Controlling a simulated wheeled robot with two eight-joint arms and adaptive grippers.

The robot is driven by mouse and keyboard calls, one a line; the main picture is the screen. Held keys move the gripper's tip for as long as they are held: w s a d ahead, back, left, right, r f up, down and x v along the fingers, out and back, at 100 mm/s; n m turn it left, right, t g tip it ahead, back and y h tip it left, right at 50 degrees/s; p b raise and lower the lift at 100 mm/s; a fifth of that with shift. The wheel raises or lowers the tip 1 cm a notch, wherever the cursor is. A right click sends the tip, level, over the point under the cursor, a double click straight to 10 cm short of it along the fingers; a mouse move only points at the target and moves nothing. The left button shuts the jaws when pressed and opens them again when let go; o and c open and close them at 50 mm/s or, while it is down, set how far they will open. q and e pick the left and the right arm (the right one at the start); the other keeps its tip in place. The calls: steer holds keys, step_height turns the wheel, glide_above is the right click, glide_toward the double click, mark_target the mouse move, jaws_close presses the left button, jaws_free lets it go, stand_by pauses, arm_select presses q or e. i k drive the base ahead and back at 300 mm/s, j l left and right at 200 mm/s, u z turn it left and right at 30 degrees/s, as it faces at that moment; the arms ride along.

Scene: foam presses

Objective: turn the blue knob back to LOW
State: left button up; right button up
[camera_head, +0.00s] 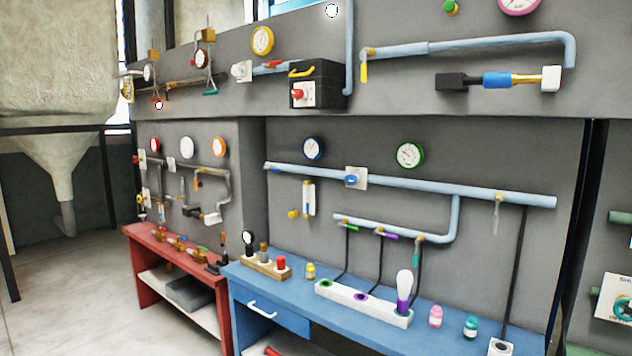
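A blue knob (351,180) sits on a square white plate (362,174) on the grey wall panel. It is on the long light-blue pipe (450,187), a little right of the picture's middle. The knob is too small for its pointing direction or any LOW marking to be read. A blue-rimmed gauge (313,148) and a green-rimmed gauge (410,155) are mounted above the pipe. Neither of my grippers is in view.
A blue bench (285,296) stands below the knob, holding a white strip (340,294), bottles and a wooden block (266,269). A red bench (150,252) is at the left. Another pipe (470,45) runs above. The floor (60,300) at left is clear.

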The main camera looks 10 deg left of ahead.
mark_target(350, 179)
steer(key=i, duration=1)
